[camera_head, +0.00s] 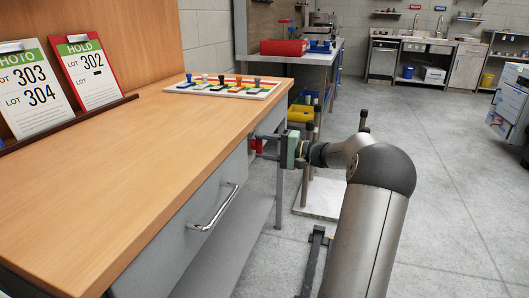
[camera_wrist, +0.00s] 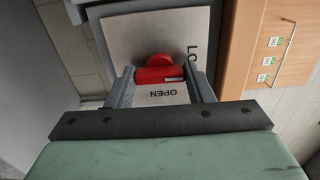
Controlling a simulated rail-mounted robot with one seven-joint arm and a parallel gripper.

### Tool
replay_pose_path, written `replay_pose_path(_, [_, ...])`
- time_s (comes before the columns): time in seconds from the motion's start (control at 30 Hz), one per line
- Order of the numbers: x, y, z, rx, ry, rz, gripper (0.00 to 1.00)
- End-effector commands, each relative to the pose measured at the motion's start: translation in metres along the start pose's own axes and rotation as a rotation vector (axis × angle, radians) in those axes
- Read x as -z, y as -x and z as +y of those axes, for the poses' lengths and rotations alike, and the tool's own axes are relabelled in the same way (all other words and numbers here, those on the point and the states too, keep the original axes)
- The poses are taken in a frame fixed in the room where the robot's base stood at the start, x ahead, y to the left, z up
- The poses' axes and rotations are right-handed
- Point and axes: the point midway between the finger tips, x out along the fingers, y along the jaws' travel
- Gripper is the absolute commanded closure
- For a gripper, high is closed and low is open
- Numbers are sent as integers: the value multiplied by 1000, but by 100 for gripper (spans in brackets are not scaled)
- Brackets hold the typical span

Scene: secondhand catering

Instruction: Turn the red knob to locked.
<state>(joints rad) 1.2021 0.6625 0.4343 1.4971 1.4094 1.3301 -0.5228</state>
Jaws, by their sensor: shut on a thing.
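The red knob (camera_wrist: 160,73) sits on a pale metal plate (camera_wrist: 130,32) in the wrist view. The plate carries the word OPEN near the knob on the gripper side and letters beginning "LO" to the right. The knob's bar lies across the picture, between my fingers. My gripper (camera_wrist: 160,82) has one finger at each end of the bar and is shut on it. In the head view the red knob (camera_head: 257,146) shows at the far end of the desk front, partly hidden by my gripper (camera_head: 262,143).
The wooden desk (camera_head: 130,160) has a drawer with a metal handle (camera_head: 214,209) on its front. A board with several coloured pegs (camera_head: 222,88) lies on top. Lot signs (camera_head: 86,72) lean at the left. Open floor (camera_head: 450,150) lies to the right.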

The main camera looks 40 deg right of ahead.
Motion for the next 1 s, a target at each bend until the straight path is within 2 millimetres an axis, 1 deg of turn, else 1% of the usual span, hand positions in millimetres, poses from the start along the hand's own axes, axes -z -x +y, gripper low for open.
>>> replay_pose_path(0.2, [0, 1, 1, -1, 30, 0, 76])
replay_pose_path(0.57, [0, 1, 0, -1, 33, 0, 76])
replay_pose_path(0.6, [0, 1, 0, -1, 33, 0, 47])
replay_pose_path(0.67, [0, 1, 0, -1, 33, 1, 31])
replay_pose_path(1.0, [0, 3, 0, -1, 31, 1, 31])
